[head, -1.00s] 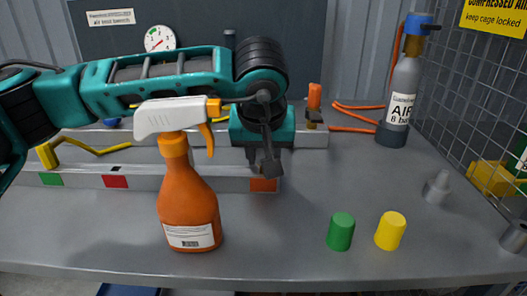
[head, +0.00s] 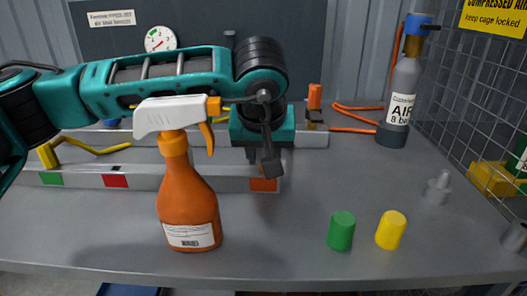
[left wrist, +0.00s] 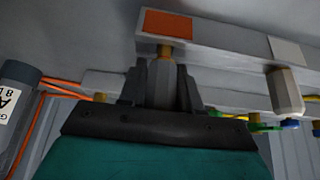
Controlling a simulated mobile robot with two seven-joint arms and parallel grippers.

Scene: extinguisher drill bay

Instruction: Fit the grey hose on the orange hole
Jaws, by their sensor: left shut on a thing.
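My left gripper (head: 258,156) is above the orange square (head: 263,185) at the right end of the grey front rail. In the left wrist view its dark fingers are shut on the grey hose's end piece (left wrist: 162,88). A brass tip (left wrist: 165,50) on that piece meets the rail beside the orange square (left wrist: 168,24). I cannot tell how deep the tip sits in the orange hole, which is hidden. The rest of the grey hose is hidden by the gripper. My right gripper is not in view.
An orange spray bottle (head: 188,205) stands in front of the rail, close below my left arm. Green (head: 341,231) and yellow (head: 391,230) caps stand at the front right. An air cylinder (head: 402,92) stands at the back right, by a wire cage (head: 475,110).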

